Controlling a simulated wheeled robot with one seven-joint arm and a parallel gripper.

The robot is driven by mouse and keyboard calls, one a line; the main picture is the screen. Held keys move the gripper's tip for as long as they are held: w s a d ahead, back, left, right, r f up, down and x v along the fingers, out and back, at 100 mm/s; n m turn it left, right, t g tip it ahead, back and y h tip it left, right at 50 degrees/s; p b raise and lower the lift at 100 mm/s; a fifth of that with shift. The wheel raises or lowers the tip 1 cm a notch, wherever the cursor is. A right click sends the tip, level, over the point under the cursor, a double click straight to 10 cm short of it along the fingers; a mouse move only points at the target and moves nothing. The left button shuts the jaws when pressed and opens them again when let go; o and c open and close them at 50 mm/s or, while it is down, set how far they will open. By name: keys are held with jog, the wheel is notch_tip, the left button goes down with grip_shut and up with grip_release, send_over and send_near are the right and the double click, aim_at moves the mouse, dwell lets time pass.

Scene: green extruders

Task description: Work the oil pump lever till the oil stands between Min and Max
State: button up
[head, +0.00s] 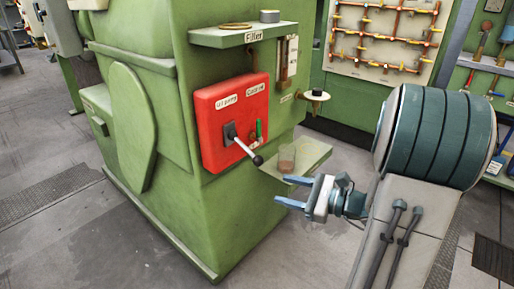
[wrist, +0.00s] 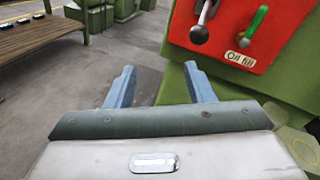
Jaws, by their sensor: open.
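The pump lever (head: 243,146), a pale rod with a dark knob, slants down and right out of a dark slot plate on the red panel (head: 207,135). In the wrist view the lever's knob (wrist: 199,34) shows at upper right, beyond the fingertips. A green handle (head: 259,131) sits right of the lever; in the wrist view the label below it reads "Oil fill". A narrow sight gauge (head: 287,62) with a brownish content is above right; its marks and level are too small to read. My gripper (head: 281,192) is open and empty, below right of the lever, apart from it.
An upper shelf (head: 215,37) is marked "Filler". Floor (head: 265,255) before the machine is clear.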

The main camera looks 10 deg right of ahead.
aim_at(258, 161)
jog(key=w+d+r+m+t+h, duration=0.1)
jog(key=w+d+r+m+t, duration=0.1)
jog(key=d+t, duration=0.15)
jog(key=shift+g, duration=0.35)
jog(key=x, duration=1.3)
jog(key=shift+a+f, duration=0.1)
jog(key=shift+f, duration=0.15)
jog(key=shift+c, duration=0.2)
grip_shut()
